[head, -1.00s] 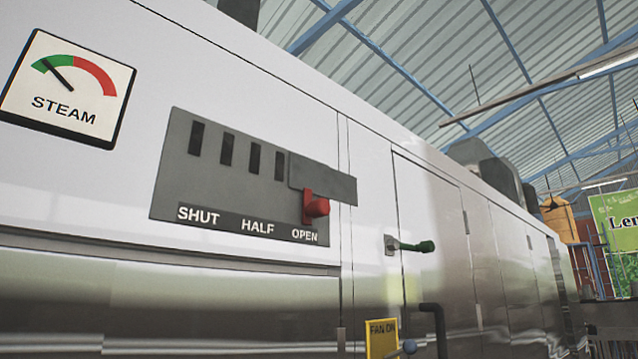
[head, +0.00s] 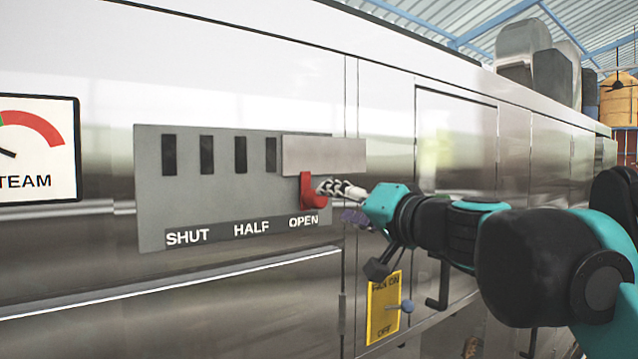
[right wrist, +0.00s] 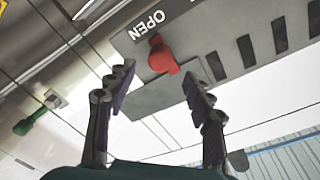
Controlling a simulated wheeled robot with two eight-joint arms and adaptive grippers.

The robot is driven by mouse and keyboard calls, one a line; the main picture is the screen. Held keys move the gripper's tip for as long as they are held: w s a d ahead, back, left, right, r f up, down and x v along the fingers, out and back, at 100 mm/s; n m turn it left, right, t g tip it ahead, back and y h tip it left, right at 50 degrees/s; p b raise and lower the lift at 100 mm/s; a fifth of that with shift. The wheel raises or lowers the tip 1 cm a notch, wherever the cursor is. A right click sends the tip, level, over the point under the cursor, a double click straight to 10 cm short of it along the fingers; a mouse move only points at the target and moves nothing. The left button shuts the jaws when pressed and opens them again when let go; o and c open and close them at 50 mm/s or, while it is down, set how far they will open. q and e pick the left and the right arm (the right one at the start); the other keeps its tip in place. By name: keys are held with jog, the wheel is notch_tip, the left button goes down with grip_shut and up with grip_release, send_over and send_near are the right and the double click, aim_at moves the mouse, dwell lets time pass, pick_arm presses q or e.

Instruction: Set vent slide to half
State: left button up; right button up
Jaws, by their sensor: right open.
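The vent slide plate (head: 325,156) sits at the right end of the grey vent panel (head: 152,190). Its red knob (head: 307,190) is above the OPEN label; SHUT and HALF labels lie to the left. Several dark slots are uncovered left of the plate. My right gripper (head: 325,190) reaches in from the right, its fingertips at the knob in the head view. In the right wrist view, the open fingers (right wrist: 158,85) stand apart with the red knob (right wrist: 163,57) beyond and between their tips. Contact cannot be told. My left gripper is not in view.
A steam gauge (head: 35,150) is at the left. A green handle (right wrist: 32,120) shows in the right wrist view.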

aim_at(321, 201)
jog(key=p+x, duration=0.1)
jog(key=x, duration=0.6)
jog(key=shift+w+a+p, duration=0.1)
jog(key=shift+w+p, duration=0.1)
jog(key=shift+p, duration=0.1)
jog(key=shift+w+a, duration=0.1)
